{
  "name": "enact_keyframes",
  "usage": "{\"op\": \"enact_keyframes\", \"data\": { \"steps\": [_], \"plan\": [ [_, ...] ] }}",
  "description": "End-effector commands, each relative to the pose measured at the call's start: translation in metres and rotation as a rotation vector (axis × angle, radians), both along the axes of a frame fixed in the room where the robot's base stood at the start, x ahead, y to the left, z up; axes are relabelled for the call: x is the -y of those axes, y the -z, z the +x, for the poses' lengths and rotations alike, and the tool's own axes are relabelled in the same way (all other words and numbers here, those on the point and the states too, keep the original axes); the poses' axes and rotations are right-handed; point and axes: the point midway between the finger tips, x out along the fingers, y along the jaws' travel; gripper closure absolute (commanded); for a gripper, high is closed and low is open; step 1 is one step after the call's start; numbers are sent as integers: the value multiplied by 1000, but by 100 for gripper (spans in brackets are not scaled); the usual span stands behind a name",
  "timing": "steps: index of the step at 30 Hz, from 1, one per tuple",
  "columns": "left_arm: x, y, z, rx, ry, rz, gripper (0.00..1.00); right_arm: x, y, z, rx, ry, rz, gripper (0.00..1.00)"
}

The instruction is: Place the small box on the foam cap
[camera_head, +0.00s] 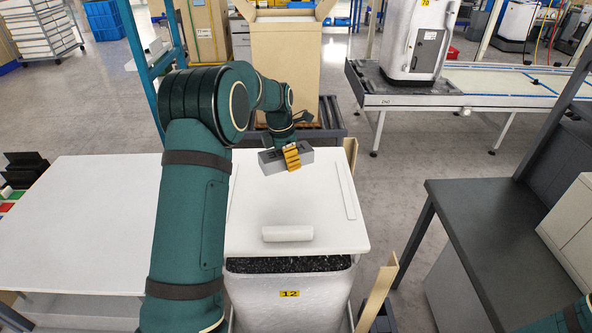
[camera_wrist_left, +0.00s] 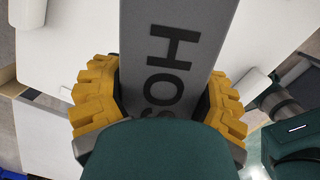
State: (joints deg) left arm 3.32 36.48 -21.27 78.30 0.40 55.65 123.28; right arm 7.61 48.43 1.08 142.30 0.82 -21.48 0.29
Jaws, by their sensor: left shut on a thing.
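My left gripper (camera_head: 290,157) reaches in over the far part of the white foam cap (camera_head: 270,205). Its yellow fingers are shut on the small grey box (camera_head: 270,161). In the left wrist view the box (camera_wrist_left: 172,55) lies between the two yellow fingers (camera_wrist_left: 160,108) and shows dark letters reading "HOS"; the rest is hidden by my gripper. In the head view the box looks level, held over the cap; I cannot tell how large the gap below it is. The cap lies on a white container (camera_head: 290,308) marked 12. My right gripper is not in view.
A raised white bar (camera_head: 288,233) sits on the near part of the cap, and a thin strip (camera_head: 346,190) along its right. A white table (camera_head: 80,220) is at left, a dark bench (camera_head: 480,205) at right. A tall open carton (camera_head: 286,60) stands behind.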

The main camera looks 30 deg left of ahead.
Motion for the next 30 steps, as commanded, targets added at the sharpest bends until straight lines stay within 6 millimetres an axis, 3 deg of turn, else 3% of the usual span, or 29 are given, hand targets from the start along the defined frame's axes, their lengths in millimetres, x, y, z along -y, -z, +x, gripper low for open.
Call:
{"op": "enact_keyframes", "data": {
  "steps": [22, 30],
  "plan": [
    [0, 94, -1, -3, 0, 0, 76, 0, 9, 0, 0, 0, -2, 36],
    [0, 100, 0, 0, 1, 0, 76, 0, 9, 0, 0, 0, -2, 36]
  ]
}}
